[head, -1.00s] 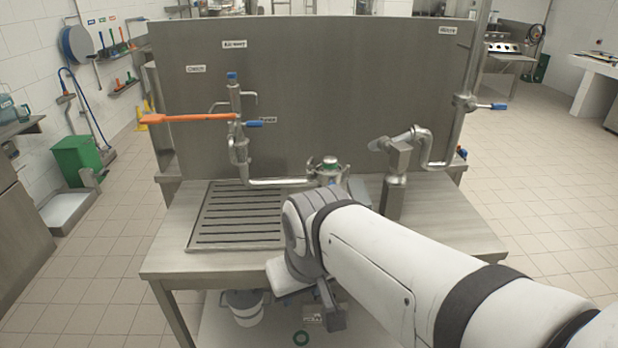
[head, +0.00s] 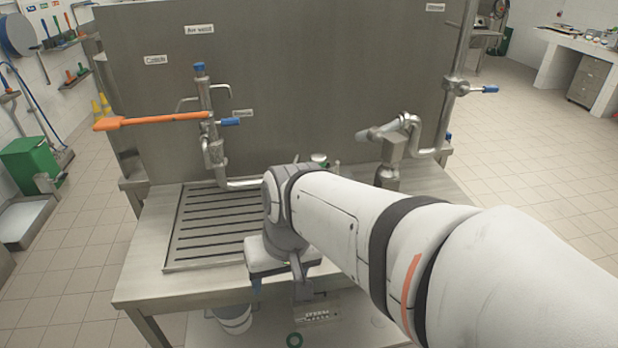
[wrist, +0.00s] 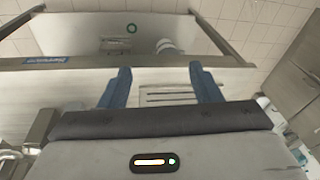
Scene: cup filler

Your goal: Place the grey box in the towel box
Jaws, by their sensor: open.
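My gripper (wrist: 163,80) is open in the wrist view, with its two blue fingers apart and nothing between them. A greyish item with dark lettering (head: 318,316) sits low below the table front, partly covered by my arm; the lettering is too small to read. I cannot tell whether it is the grey box or the towel box. Neither is clearly identifiable elsewhere.
The steel table (head: 150,285) carries a slatted drain (head: 215,225) and pipework with an orange lever (head: 150,120). Open tiled floor (head: 530,180) lies to the right.

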